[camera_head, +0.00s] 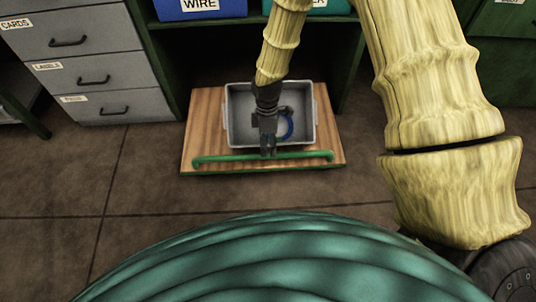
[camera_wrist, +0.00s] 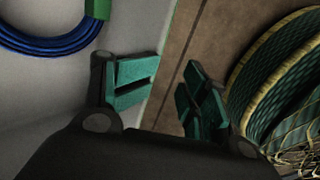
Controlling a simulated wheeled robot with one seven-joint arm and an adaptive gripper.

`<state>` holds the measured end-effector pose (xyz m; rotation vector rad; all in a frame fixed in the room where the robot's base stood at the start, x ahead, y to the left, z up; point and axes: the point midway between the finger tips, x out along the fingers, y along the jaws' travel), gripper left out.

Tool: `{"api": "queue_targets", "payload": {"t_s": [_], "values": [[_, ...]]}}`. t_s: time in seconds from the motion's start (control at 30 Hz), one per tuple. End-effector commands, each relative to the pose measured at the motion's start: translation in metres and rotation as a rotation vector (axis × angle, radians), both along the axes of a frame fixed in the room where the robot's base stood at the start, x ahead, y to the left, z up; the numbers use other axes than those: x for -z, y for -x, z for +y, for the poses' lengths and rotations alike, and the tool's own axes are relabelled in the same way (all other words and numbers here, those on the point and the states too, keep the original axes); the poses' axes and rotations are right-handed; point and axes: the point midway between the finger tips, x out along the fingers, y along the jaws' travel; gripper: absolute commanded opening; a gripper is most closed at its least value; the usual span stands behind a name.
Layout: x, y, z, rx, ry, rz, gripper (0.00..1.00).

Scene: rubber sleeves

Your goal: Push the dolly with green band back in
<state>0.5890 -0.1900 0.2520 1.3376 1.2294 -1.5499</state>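The dolly (camera_head: 201,125) is a flat wooden board on the floor, sticking out from the open bay under the shelf. A green bar (camera_head: 225,157) runs along its front edge. A grey tray (camera_head: 231,118) stands on the board and holds a blue cable coil (camera_head: 288,127). My gripper (camera_head: 268,154) points down at the front of the tray, by the middle of the green bar; whether it touches the bar cannot be told. In the wrist view its two teal fingers (camera_wrist: 172,82) are apart, with nothing seen gripped. The coil (camera_wrist: 45,40) and tray wall show at left there.
A grey drawer cabinet (camera_head: 88,70) stands left of the bay. A blue bin (camera_head: 200,10) marked WIRE and a teal bin (camera_head: 308,8) sit on the shelf above. The bay has dark green side walls. Tiled floor (camera_head: 145,190) in front is clear.

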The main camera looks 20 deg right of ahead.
Motion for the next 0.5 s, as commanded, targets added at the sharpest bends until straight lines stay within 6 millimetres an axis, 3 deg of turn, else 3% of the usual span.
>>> {"api": "queue_targets", "payload": {"t_s": [0.2,0.5], "values": [[-0.019,-0.004,-0.001,0.0,0.0,0.0,0.42],[-0.025,-0.005,-0.002,0.0,0.001,0.001,0.42]]}}
